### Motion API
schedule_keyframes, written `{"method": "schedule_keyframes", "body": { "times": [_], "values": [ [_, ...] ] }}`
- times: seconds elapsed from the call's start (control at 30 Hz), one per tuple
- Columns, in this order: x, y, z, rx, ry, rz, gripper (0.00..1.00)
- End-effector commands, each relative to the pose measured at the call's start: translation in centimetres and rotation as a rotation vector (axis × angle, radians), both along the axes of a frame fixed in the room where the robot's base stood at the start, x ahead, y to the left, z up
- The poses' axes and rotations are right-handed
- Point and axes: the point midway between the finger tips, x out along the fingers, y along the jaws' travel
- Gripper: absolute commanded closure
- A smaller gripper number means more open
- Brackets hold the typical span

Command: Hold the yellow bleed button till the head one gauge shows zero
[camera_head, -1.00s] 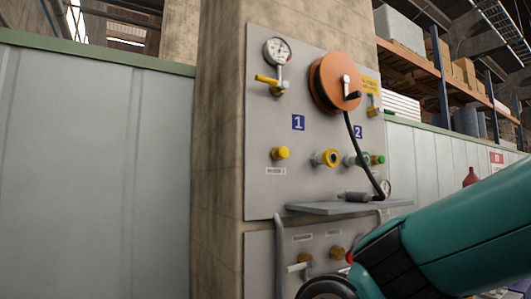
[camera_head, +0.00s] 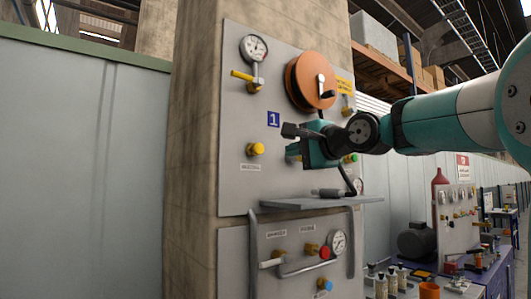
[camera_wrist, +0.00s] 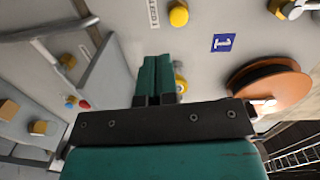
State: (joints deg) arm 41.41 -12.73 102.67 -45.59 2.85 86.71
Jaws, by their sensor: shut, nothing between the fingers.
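The yellow bleed button (camera_head: 256,149) sits on the grey panel below the blue "1" plate, with a small label under it. It also shows at the top of the wrist view (camera_wrist: 179,16). The head one gauge (camera_head: 254,48) is a round white dial at the panel's upper left; its reading is too small to tell. My gripper (camera_head: 292,149) is shut and empty, to the right of the button and apart from it. In the wrist view its teal fingers (camera_wrist: 157,68) lie side by side, with the button beyond their tips.
An orange reel (camera_head: 311,81) with a crank stands out above my gripper. A yellow lever (camera_head: 242,75) is below the gauge. A grey shelf (camera_head: 300,203) juts out below, with pipes, knobs and another gauge (camera_head: 337,242) under it. A yellow fitting (camera_wrist: 181,86) is partly hidden by my fingers.

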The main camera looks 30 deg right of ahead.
Motion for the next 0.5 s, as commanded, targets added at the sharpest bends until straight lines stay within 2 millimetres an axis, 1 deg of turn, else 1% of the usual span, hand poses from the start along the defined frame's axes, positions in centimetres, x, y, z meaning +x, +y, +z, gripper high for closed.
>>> {"method": "schedule_keyframes", "body": {
  "times": [0.03, 0.13, 0.4, 0.5],
  "values": [
    [-0.3, -1.0, 0.9, 0.027, -0.026, -0.023, 1.0],
    [-0.6, -1.6, 1.9, 0.058, -0.055, -0.036, 1.0],
    [-0.6, -1.6, 2.0, 0.063, -0.056, -0.035, 1.0],
    [-0.2, -1.6, 2.1, 0.063, -0.055, -0.036, 1.0]
  ]
}}
